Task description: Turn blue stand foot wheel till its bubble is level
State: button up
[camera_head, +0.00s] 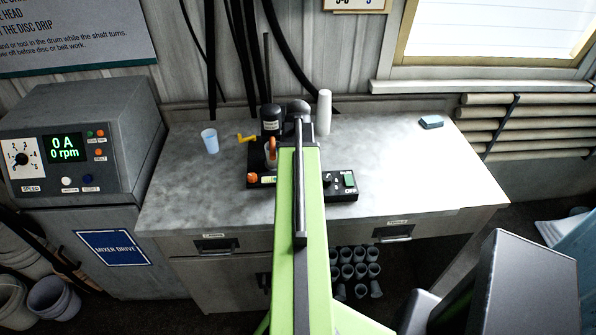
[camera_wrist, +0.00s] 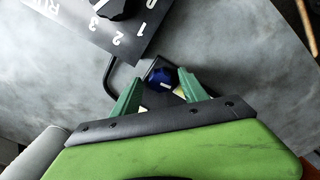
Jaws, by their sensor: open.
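The blue foot wheel (camera_wrist: 161,77) shows in the wrist view as a dark blue knob with a small pale mark, beside a black frame. My gripper (camera_wrist: 158,75) has its two green fingers apart, one on each side of the wheel in the picture. I cannot tell whether they touch it. In the head view the black-based stand (camera_head: 341,186) is on the bench, and my green arm covers its middle; my gripper and the blue wheel are hidden there. A small yellow-green strip (camera_head: 268,180) shows at the base's left; I cannot make out a bubble.
A black dial plate (camera_wrist: 125,25) with white numbers lies close ahead of my fingers in the wrist view. On the bench (camera_head: 425,170) are a light blue cup (camera_head: 210,141), a white cup stack (camera_head: 324,112) and a blue-grey block (camera_head: 431,122). The bench's right side is mostly clear.

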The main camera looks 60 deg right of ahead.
jog(key=shift+r, duration=0.15)
notch_tip(320, 180, up, 17)
jog(key=p, duration=1.7)
